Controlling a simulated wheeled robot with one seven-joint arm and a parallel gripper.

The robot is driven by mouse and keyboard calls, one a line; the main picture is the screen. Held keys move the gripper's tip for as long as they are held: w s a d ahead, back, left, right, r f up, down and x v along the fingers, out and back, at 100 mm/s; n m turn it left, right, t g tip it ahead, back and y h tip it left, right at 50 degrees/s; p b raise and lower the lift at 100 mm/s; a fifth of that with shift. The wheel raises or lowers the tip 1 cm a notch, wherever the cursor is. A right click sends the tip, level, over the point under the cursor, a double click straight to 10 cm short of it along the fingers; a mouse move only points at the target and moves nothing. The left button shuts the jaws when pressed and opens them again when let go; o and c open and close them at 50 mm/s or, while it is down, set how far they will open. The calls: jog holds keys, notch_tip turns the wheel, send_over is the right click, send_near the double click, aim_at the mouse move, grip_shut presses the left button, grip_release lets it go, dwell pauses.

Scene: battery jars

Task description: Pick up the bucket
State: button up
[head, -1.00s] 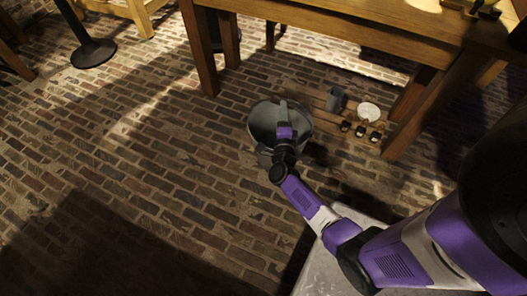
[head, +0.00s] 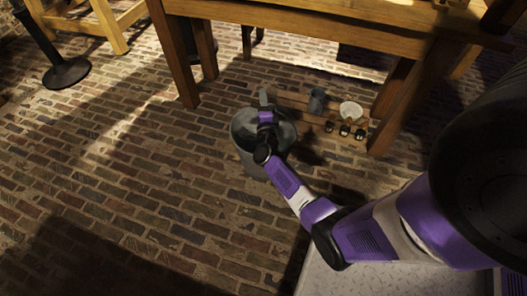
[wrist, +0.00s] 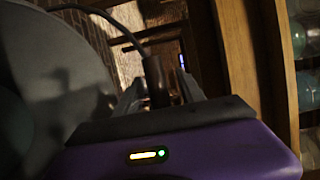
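The grey bucket (head: 249,161) stands on the brick floor in front of the wooden table. In the wrist view its dark, rounded side (wrist: 55,75) fills the left. My gripper (head: 263,98) is over the bucket's opening in the head view and covers part of its inside. In the wrist view the two fingers of my gripper (wrist: 161,82) stand apart, with the dark grip of the bucket's handle (wrist: 153,80) between them. A thin wire runs from the grip to the upper left. A gap shows beside the right finger; contact on the left is unclear.
A wooden table (head: 300,18) stands behind the bucket, its thick legs close on the right. A grey cup (head: 317,100), a white bowl (head: 350,110) and small dark jars (head: 344,130) sit beneath it. A post base (head: 67,73) is far left. Open brick floor lies left.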

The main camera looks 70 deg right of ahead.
grip_shut()
dwell(1.2)
jog(key=shift+w+r, duration=0.15)
jog(key=shift+r, duration=0.2)
